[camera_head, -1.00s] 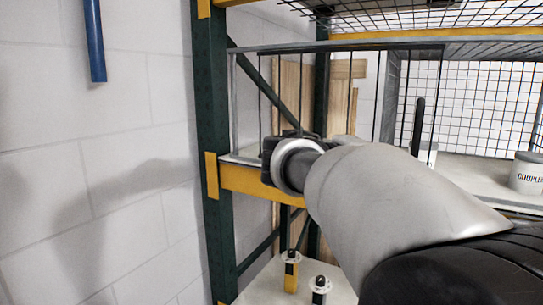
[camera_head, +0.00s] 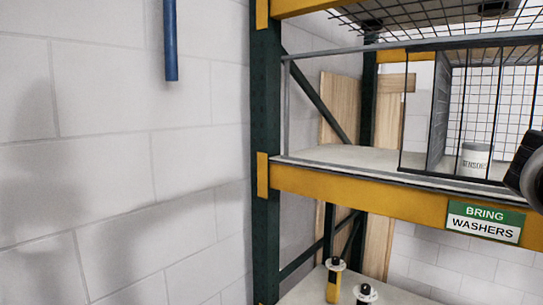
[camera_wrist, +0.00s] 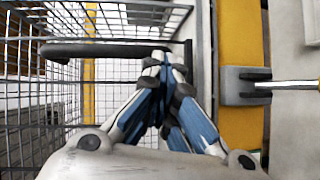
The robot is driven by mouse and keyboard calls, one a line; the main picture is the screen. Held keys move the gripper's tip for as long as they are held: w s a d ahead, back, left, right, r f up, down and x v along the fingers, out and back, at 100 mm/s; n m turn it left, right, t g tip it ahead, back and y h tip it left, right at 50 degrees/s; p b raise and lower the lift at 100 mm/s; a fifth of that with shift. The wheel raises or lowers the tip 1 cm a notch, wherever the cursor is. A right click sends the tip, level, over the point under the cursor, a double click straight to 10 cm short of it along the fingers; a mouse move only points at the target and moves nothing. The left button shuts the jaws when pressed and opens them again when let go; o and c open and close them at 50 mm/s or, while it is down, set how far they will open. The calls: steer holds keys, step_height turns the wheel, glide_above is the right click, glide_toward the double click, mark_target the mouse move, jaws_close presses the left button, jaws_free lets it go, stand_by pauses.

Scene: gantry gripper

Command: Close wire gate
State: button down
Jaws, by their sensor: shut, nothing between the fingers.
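The wire gate (camera_head: 402,110) has dark upright bars and hangs across the right part of the shelf bay in the head view. The left part of the bay is open, with bare shelf behind the top rail. In the wrist view a dark bar-shaped handle (camera_wrist: 95,50) lies across the gate's wire mesh. My gripper (camera_wrist: 165,62) is shut and empty, its fingertips at the handle's right end; I cannot tell whether they touch it. In the head view only a dark part of my arm shows at the right edge, and the fingertips are out of view.
A green upright post (camera_head: 265,150) and yellow shelf beam (camera_head: 370,195) frame the bay. A labelled white canister (camera_head: 475,162) stands behind the gate bars. A grey bracket (camera_wrist: 243,86) sits on the yellow beam in the wrist view.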

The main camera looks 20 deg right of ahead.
steer(key=s+d, duration=0.3)
steer(key=s, duration=0.1)
steer(key=shift+s+d+f, duration=0.15)
steer(key=shift+s+d, duration=0.2)
steer(key=shift+s, duration=0.05)
